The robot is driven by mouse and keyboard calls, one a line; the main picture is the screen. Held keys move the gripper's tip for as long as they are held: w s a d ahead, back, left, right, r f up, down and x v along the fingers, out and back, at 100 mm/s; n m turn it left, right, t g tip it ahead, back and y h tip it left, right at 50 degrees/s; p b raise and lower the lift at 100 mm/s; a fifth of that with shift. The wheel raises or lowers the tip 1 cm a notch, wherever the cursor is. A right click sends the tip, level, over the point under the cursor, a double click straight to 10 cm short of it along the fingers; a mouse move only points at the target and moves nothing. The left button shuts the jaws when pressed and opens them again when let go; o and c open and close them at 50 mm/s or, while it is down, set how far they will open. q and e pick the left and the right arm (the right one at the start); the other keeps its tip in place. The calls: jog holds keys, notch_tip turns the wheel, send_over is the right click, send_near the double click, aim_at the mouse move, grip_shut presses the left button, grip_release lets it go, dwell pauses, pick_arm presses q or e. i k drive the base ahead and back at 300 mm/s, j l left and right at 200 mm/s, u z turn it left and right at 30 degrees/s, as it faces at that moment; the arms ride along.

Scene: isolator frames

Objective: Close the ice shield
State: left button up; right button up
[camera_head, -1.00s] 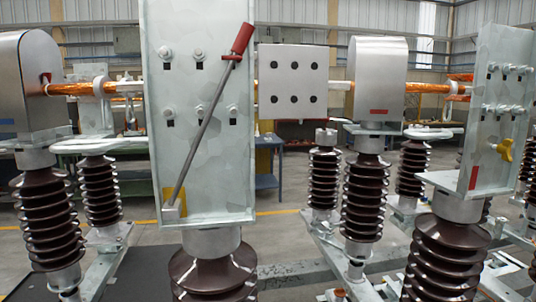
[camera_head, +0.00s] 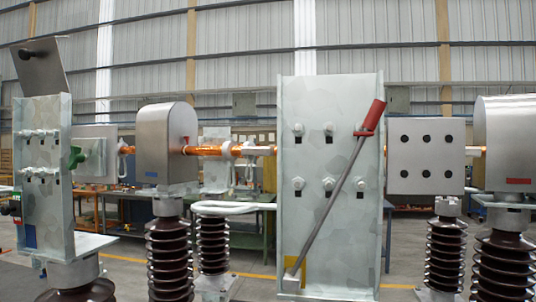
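A flat grey metal plate (camera_head: 40,66) with a dark round knob stands tilted up from the top of the left galvanized panel (camera_head: 42,130); it looks like the ice shield, raised open. That panel carries several bolts, a green handle (camera_head: 76,157) at its right edge and a blue mark low down. It stands on a brown ribbed insulator at the far left. Neither of my grippers shows in the head view.
A central galvanized panel (camera_head: 330,110) carries a slanted rod with a red grip (camera_head: 374,114). Domed metal housings (camera_head: 165,145) (camera_head: 510,140) stand on ribbed insulators (camera_head: 170,255) either side. A square plate with dark holes (camera_head: 426,156) is right of centre. Workbenches stand behind.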

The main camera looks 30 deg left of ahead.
aim_at(39, 65)
jog(key=u, duration=2.2)
